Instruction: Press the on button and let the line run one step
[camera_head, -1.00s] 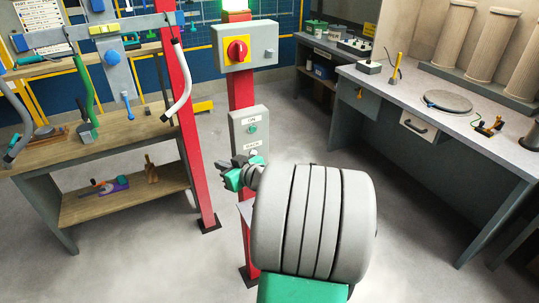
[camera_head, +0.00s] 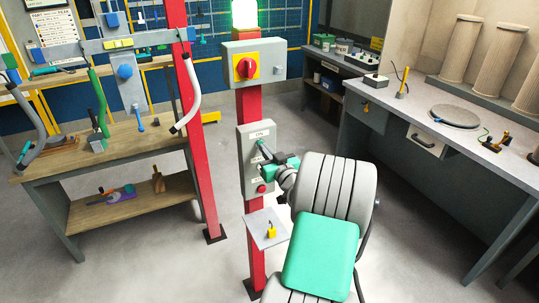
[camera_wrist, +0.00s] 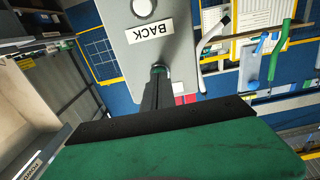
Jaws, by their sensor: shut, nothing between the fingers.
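The grey button box (camera_head: 246,172) is mounted on a red post, with an ON label at its top, a BACK label below and a red button (camera_head: 262,188) near the bottom. My gripper (camera_head: 261,146) is shut and empty, its tips at the green ON button just under the ON label. The tips hide most of that button. In the wrist view the box (camera_wrist: 180,12) appears upside down, with the BACK label (camera_wrist: 150,34) and a pale button (camera_wrist: 143,8). The shut fingertips (camera_wrist: 159,69) meet a green ring there; I cannot tell whether it is pressed in.
A box with a red knob on yellow (camera_head: 246,67) sits above, under a lit green lamp (camera_head: 245,13). A small shelf (camera_head: 268,238) juts below the button box.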

